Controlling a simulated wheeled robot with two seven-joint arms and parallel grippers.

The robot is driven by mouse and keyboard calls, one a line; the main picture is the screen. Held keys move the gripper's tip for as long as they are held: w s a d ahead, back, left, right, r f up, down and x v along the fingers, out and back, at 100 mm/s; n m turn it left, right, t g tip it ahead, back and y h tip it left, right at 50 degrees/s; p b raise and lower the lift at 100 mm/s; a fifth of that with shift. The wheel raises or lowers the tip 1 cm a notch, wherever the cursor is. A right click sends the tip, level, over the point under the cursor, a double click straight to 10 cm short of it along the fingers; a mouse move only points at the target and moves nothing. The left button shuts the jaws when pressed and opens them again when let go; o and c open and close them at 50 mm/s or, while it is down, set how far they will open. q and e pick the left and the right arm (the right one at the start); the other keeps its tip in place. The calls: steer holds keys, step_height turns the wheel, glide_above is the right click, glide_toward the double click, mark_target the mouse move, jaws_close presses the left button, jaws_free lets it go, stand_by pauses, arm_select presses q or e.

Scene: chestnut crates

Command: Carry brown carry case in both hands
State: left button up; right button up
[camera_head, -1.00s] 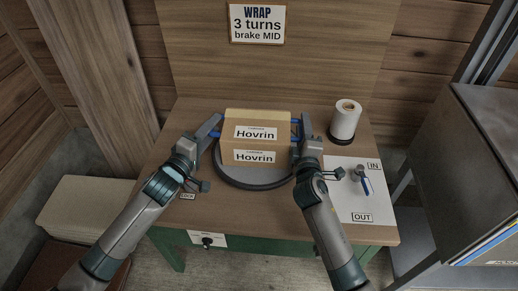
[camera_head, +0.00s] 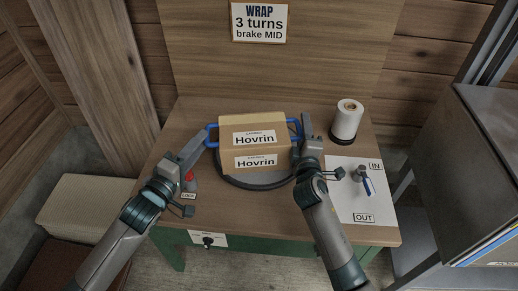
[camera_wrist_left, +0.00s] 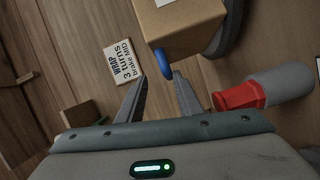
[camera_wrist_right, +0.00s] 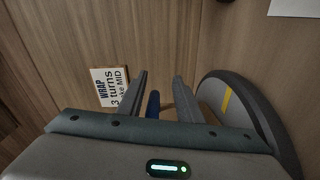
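The brown carry case (camera_head: 285,123) with "Hovrin" labels sits upright on the round dark turntable (camera_head: 262,184). Its blue handles stick out left (camera_head: 211,130) and right (camera_head: 298,123). My left gripper (camera_head: 196,146) is open and empty, left of the left handle. In the left wrist view the left handle (camera_wrist_left: 162,63) lies just beyond my fingertips (camera_wrist_left: 160,80). My right gripper (camera_head: 303,140) is at the right handle. In the right wrist view its fingers (camera_wrist_right: 159,80) are apart, with the blue handle (camera_wrist_right: 153,104) showing between them; contact cannot be told.
A white wrap roll (camera_head: 347,121) stands at the table's back right. A red knob (camera_head: 189,177) is close to my left wrist. A grey cabinet (camera_head: 465,150) stands at far right.

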arm_select(q)
steer(key=shift+r, duration=0.15)
arm_select(e)
steer(key=o, duration=0.8)
steer(key=s, duration=0.4)
steer(key=s+a, duration=0.1)
steer(key=s, duration=0.7)
steer(key=shift+a, duration=0.2)
arm_select(q)
steer(key=o, duration=0.8)
steer(key=shift+c, duration=0.2)
steer(key=shift+s, duration=0.15)
arm_select(e)
steer(key=shift+r, duration=0.1)
arm_select(q)
steer(key=shift+p+v, duration=1.2)
steer(key=shift+v, duration=1.2)
arm_select(e)
steer(key=shift+r, duration=1.1)
